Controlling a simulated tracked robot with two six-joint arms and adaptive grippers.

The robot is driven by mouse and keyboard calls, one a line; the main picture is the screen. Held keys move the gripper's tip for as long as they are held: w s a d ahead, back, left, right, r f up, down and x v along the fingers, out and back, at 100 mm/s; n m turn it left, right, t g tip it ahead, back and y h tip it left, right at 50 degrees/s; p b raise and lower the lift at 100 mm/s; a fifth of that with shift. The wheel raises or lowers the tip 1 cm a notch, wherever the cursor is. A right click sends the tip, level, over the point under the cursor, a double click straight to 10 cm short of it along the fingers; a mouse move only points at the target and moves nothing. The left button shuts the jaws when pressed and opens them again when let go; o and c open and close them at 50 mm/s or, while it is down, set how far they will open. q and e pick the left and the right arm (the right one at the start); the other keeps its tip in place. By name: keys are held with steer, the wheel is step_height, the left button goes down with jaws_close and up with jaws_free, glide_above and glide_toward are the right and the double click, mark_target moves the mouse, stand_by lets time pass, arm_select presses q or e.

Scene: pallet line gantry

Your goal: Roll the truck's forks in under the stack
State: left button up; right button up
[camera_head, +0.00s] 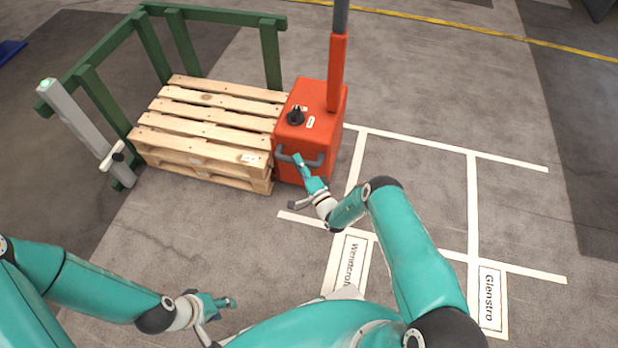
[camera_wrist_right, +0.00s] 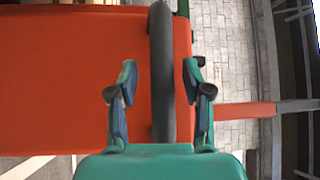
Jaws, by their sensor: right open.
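The red truck (camera_head: 312,105) stands at the right end of the stack of wooden pallets (camera_head: 205,118), its body close against it. Its forks are hidden from view. A grey handle bar (camera_head: 318,163) is on the truck's near side. My right gripper (camera_head: 297,183) is at this handle. In the right wrist view the handle bar (camera_wrist_right: 162,70) runs between the two open fingers (camera_wrist_right: 158,85), with gaps at both sides. My left gripper (camera_head: 217,320) is open and empty, low over the floor near the front, away from the truck.
A green rail frame (camera_head: 85,62) borders the stack at the back and left. A grey post (camera_head: 75,120) with a green-lit top stands at its left corner. White-lined floor bays with labels Wendcroft-like (camera_head: 350,262) and Glenstro (camera_head: 490,295) lie empty at right.

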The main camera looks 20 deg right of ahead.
steer(key=s+d+f, duration=0.1)
steer(key=s, duration=0.9)
steer(key=shift+s+d+f, duration=0.15)
steer(key=shift+s+f, duration=0.1)
steer(key=shift+s, duration=0.15)
